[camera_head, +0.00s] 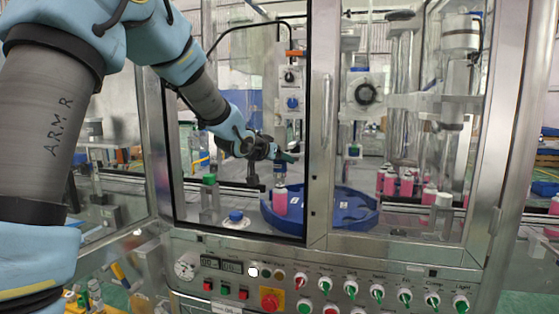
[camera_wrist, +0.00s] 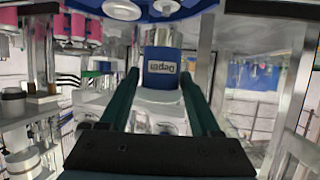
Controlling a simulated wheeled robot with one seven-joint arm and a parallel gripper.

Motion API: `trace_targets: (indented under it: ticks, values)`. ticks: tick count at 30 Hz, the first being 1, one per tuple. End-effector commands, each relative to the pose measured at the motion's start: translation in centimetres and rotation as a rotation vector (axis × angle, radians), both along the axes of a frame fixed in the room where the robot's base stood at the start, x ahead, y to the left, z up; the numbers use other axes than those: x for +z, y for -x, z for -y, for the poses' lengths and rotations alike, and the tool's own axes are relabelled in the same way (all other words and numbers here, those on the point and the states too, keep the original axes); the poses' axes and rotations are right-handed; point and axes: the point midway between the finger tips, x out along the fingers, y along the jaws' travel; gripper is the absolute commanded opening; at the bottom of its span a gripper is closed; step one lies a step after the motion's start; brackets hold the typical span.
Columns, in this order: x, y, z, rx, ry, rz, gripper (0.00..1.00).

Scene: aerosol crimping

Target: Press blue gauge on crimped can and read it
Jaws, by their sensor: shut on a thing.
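My gripper (camera_head: 290,157) reaches through the open front of the machine cabinet. Its dark green fingers are shut on the blue gauge (camera_wrist: 161,72), which shows between them in the wrist view with a white label and a silver cylindrical part. The wrist view appears upside down. In the head view, the gauge (camera_head: 280,170) is upright directly above a pink can (camera_head: 281,202) with a pale top. I cannot tell whether gauge and can touch. The can stands at the left side of the blue round turntable (camera_head: 345,212). No reading on the gauge is legible.
A blue-topped round piece (camera_head: 236,216) and a green-topped post (camera_head: 209,190) stand left of the turntable. Several pink cans (camera_head: 405,185) stand at the right. A metal door frame (camera_head: 322,120) is close right of my gripper. The control panel (camera_head: 330,280) is below.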

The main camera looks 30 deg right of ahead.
Motion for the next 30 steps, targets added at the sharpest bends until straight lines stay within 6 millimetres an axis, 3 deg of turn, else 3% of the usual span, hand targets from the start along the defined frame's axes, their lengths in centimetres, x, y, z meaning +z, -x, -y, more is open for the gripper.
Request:
trace_targets:
  ticks: [6,17,30]
  values:
    - [1.5,0.0,0.0,0.0,0.002,0.001,0.0]
    - [1.5,0.0,-0.1,0.0,0.002,0.001,0.0]
    - [1.5,2.7,-3.9,0.001,-0.001,0.001,0.0]
